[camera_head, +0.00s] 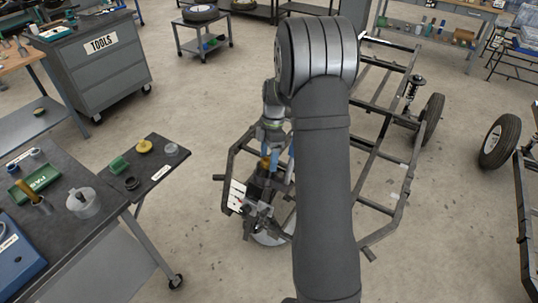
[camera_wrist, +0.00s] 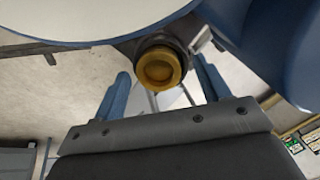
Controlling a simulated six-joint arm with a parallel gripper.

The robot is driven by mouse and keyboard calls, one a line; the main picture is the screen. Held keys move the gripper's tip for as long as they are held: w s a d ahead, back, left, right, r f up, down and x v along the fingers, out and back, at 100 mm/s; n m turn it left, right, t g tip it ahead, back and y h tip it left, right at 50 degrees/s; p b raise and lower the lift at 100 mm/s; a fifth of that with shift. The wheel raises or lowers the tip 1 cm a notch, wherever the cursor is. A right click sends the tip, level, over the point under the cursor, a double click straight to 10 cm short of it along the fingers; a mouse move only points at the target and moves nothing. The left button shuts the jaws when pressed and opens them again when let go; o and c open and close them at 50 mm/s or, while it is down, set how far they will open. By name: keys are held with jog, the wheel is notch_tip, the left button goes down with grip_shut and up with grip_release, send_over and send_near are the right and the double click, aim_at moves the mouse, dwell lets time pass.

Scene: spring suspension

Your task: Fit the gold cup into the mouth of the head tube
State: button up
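The gold cup (camera_wrist: 158,70) shows in the wrist view, facing the camera, with a dark round rim, the head tube (camera_wrist: 163,44), around and behind it. It appears seated at the tube's mouth; how deep it sits I cannot tell. My gripper (camera_wrist: 160,72) has its two blue fingers apart, one on each side of the cup, with visible gaps. In the head view my gripper (camera_head: 280,170) points down over the front of the frame, and a small gold patch, the cup (camera_head: 265,162), shows beside the fingers. My arm hides part of this area.
The dark tubular vehicle frame (camera_head: 385,155) spreads behind and right of my arm. A side table (camera_head: 160,185) at left holds a yellow disc (camera_head: 144,146), a green block (camera_head: 119,165) and a dark ring (camera_head: 131,183). The floor between table and frame is clear.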

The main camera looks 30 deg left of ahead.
jog(key=v, duration=1.7)
jog(key=shift+r, duration=0.25)
jog(key=shift+f, duration=0.1)
jog(key=x, duration=1.7)
jog(key=shift+f, duration=0.2)
jog(key=shift+r, duration=0.2)
jog(key=shift+w+r, duration=0.1)
